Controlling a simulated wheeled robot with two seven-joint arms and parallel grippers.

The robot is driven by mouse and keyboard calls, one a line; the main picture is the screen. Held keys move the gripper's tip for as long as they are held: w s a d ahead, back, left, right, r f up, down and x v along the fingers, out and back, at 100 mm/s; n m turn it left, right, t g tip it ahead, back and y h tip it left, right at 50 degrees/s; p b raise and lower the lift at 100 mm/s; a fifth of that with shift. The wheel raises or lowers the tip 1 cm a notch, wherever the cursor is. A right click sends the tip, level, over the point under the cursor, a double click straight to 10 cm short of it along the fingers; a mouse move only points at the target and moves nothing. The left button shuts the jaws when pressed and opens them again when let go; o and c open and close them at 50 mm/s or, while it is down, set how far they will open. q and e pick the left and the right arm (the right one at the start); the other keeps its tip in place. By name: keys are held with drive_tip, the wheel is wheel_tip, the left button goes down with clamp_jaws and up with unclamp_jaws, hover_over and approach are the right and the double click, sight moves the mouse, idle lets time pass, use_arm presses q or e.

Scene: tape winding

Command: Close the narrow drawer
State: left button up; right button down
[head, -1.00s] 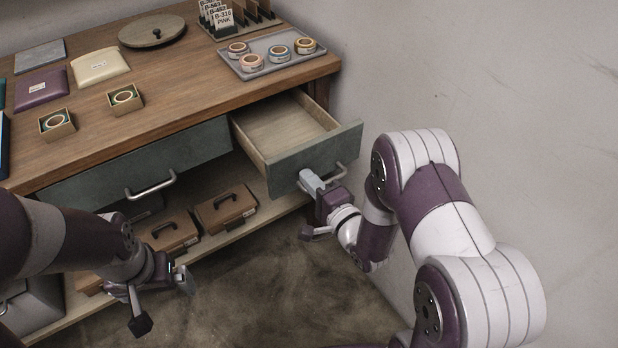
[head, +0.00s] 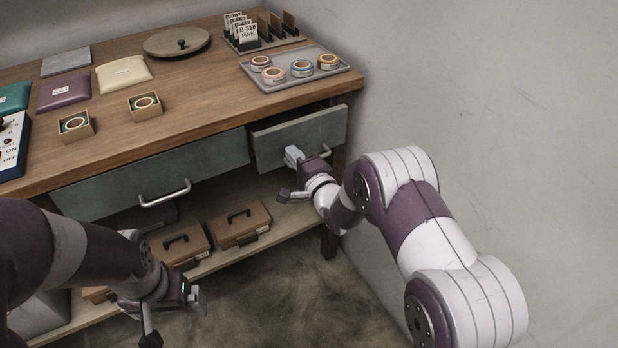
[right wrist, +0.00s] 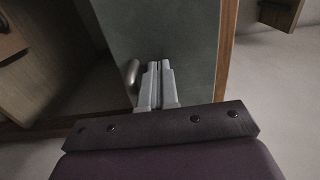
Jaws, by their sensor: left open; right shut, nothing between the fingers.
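The narrow drawer (head: 318,131) is at the right end of the wooden desk, its grey-green front standing only slightly out from the desk. Its metal handle (head: 325,152) is on the front, and part of it shows in the right wrist view (right wrist: 133,73). My right gripper (head: 292,155) is shut and empty, its fingertips against or very close to the drawer front beside the handle. In the right wrist view the closed fingers (right wrist: 156,75) point at the drawer front (right wrist: 190,40). My left gripper (head: 172,318) is open and empty, low in front of the desk.
The wide drawer (head: 110,188) to the left has its own handle (head: 165,193). Brown cases (head: 240,222) stand on the lower shelf. A grey tray (head: 335,80) with tape rolls sits on the desktop above. A wall is close on the right.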

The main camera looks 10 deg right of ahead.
sight(285, 145)
drive_tip(key=b+x, duration=0.1)
drive_tip(key=x, duration=0.4)
drive_tip(key=shift+f, duration=0.1)
drive_tip(key=shift+w, duration=0.15)
drive_tip(key=shift+r, duration=0.4)
